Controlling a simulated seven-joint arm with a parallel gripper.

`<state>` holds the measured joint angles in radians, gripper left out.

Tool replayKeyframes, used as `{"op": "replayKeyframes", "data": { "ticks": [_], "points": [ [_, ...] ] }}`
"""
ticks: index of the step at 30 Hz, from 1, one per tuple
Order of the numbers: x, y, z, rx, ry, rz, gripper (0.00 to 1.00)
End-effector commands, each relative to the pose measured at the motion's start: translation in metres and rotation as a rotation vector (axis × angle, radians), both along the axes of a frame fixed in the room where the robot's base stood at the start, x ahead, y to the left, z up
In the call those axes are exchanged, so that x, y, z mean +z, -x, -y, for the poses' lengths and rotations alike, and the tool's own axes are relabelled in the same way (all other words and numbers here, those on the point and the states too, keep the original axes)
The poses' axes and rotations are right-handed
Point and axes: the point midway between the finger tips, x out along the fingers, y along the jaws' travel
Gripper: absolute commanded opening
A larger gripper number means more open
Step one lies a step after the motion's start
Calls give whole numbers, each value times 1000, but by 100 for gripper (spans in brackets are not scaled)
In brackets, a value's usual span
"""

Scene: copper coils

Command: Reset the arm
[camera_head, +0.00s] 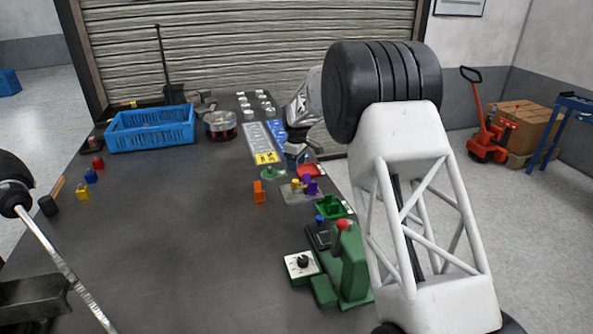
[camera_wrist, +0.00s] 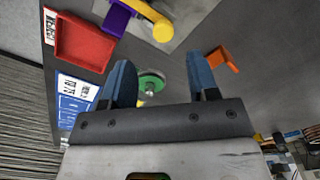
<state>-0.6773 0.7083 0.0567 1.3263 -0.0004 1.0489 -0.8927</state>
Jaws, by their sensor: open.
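My gripper (camera_wrist: 160,72) is open, with its two blue fingers spread apart and nothing between them in the wrist view. A round green piece with a metal knob (camera_wrist: 152,82) shows beyond the gap between the fingers. In the head view, my gripper (camera_head: 299,157) is over the right part of the dark table, near the blue and white cards. My white arm with its black ringed joint fills the right side there and hides part of the gripper and wrist.
A red tray (camera_head: 308,170), purple and yellow pieces (camera_head: 310,186), an orange block (camera_head: 258,192) and a green press (camera_head: 352,265) stand near the right edge. A blue crate (camera_head: 150,130) stands at the back left. The table's middle is clear.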

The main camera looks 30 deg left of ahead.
Motion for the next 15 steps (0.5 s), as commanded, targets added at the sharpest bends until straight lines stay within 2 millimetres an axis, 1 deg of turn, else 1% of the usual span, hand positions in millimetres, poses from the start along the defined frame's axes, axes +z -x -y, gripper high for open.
{"op": "replayKeyframes", "data": {
  "ticks": [4, 15],
  "points": [
    [5, 0, 0, 0, 0, 0, 54],
    [6, 0, 0, 0, 0, 0, 54]
  ]
}}
